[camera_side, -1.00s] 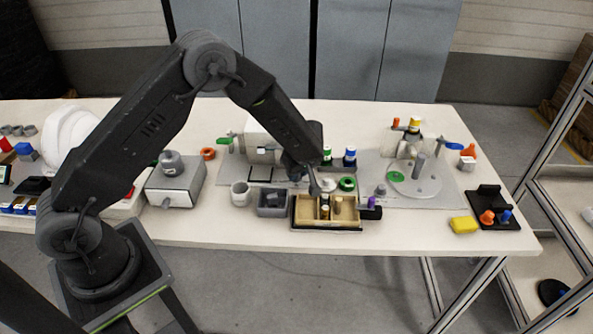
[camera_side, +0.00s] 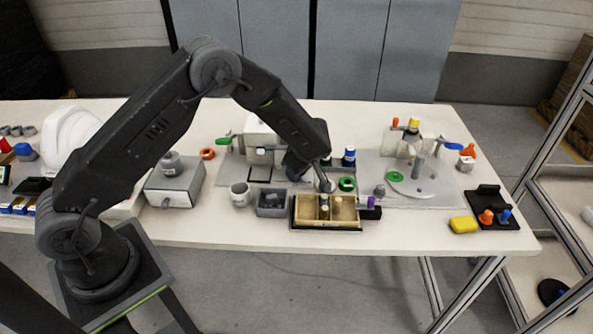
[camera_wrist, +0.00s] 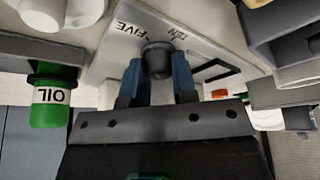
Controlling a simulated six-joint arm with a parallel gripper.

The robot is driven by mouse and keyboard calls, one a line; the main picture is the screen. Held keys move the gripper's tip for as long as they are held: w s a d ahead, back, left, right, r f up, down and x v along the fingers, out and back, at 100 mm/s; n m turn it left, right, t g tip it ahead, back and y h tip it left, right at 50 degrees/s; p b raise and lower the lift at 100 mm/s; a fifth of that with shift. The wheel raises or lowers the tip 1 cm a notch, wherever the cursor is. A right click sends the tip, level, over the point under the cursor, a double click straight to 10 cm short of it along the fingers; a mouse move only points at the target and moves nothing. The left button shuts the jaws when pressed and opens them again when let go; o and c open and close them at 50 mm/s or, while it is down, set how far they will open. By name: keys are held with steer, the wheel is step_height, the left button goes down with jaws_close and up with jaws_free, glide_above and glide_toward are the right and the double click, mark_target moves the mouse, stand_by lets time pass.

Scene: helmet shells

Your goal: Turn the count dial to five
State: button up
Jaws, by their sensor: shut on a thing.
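The count dial (camera_wrist: 157,58) is a dark round knob on a light panel in the wrist view. The panel (camera_wrist: 105,70) carries the printed words FIVE, left of the knob, and TEN, right of it; both look upside down. My gripper (camera_wrist: 158,82) has its two blue fingers on either side of the knob, shut on it. I cannot make out a pointer on the knob. In the side view my gripper (camera_side: 293,168) is at the front of the white machine (camera_side: 261,133), and my wrist hides the dial there.
A blue-capped bottle (camera_side: 349,157) stands to the right.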

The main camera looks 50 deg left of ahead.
steer(key=o, duration=0.9)
steer(key=v, duration=1.4)
steer(key=shift+f, duration=0.1)
